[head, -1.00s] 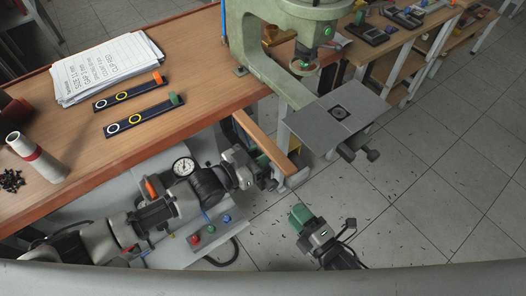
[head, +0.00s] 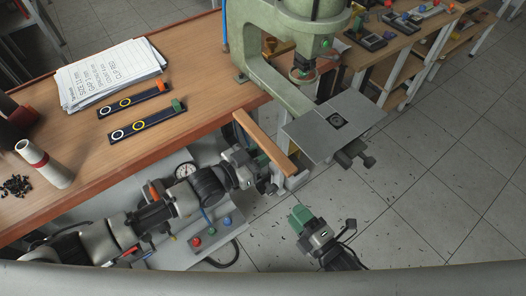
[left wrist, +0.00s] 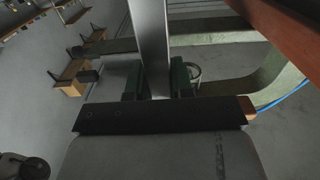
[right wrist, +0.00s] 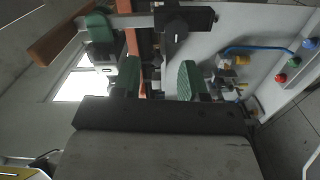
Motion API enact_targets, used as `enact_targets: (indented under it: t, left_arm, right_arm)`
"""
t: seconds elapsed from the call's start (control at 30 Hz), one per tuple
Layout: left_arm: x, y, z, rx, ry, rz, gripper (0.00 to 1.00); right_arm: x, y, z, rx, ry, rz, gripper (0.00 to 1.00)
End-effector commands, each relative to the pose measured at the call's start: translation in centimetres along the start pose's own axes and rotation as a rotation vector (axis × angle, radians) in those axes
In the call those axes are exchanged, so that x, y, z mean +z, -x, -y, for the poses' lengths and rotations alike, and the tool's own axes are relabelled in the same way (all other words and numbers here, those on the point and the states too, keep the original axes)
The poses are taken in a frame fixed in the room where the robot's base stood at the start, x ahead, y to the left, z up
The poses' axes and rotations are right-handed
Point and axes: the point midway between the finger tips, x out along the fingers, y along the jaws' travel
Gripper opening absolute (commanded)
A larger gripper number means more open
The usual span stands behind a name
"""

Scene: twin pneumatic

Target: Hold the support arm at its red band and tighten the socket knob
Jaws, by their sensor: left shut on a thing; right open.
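My left gripper (head: 262,172) is below the wooden strip at the bench's near corner. In the left wrist view its green pads (left wrist: 156,82) are shut on a flat grey metal bar (left wrist: 150,40), apparently the support arm. I cannot make out a red band at that grip. My right gripper (head: 298,217) is open and empty over the floor, to the lower right of the left one. In the right wrist view its green pads (right wrist: 160,80) stand apart, with an orange-red strip and grey parts seen beyond. I cannot tell the socket knob for certain.
The green press (head: 258,72) with its grey plate (head: 318,132) stands at the bench end, with a dark knob (head: 368,161) under the plate. A pressure gauge (head: 185,170) is partly behind my left arm. Coloured buttons (head: 211,231) are nearby.

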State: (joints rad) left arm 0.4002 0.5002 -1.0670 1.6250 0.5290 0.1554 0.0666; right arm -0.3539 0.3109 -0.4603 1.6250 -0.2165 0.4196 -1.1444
Motion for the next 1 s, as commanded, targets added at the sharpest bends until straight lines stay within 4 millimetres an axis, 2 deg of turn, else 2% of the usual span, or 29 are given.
enact_targets:
  t: [0.57, 1.0]
  left_arm:
    - [-2.0, 0.0, 0.0, 0.0, -0.001, -0.003, 0.0]
    - [-2.0, 0.0, 0.0, 0.0, -0.001, -0.003, 0.0]
  right_arm:
    - [-0.2, 0.0, -1.6, 0.0, 0.0, 0.0, 0.43]
    - [-0.2, 0.0, -1.6, 0.0, 0.0, 0.0, 0.43]
